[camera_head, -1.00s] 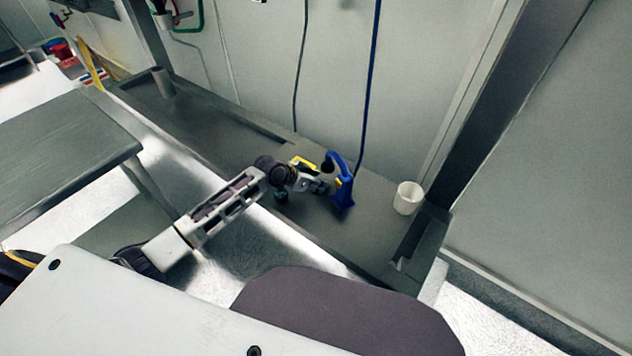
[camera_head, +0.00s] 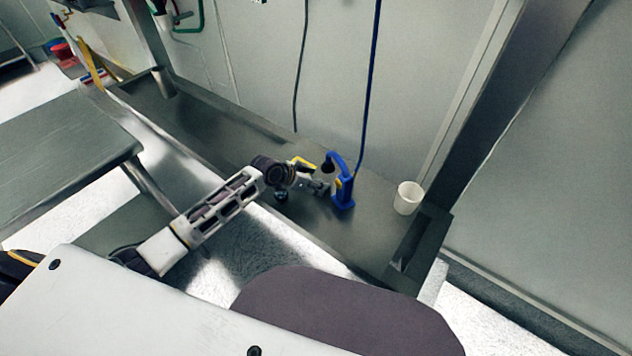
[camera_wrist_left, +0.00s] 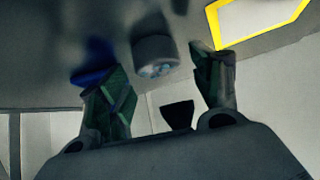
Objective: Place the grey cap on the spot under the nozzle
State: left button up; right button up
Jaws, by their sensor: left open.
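In the head view my left gripper (camera_head: 316,180) reaches over the dark bench from the left, beside a blue stand (camera_head: 345,190). In the left wrist view the left gripper (camera_wrist_left: 155,75) has its two fingers spread wide. A short grey cylinder (camera_wrist_left: 155,48), seemingly the grey cap, shows just beyond and between the fingertips; I see no finger touching it. In the head view a grey, dark-topped shape (camera_head: 327,172) by the fingers may be the same cap, partly hidden. I cannot make out the nozzle or the spot clearly. My right gripper is not in view.
A white cup (camera_head: 408,198) stands on the bench (camera_head: 325,235) to the right of the blue stand. A yellow outline (camera_wrist_left: 262,22) shows near the fingers. A blue hose (camera_head: 368,90) hangs behind. A steel table (camera_head: 60,150) stands at the left.

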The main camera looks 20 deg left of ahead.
pick_arm(q)
jog(key=p+v, duration=0.1)
jog(key=v, duration=1)
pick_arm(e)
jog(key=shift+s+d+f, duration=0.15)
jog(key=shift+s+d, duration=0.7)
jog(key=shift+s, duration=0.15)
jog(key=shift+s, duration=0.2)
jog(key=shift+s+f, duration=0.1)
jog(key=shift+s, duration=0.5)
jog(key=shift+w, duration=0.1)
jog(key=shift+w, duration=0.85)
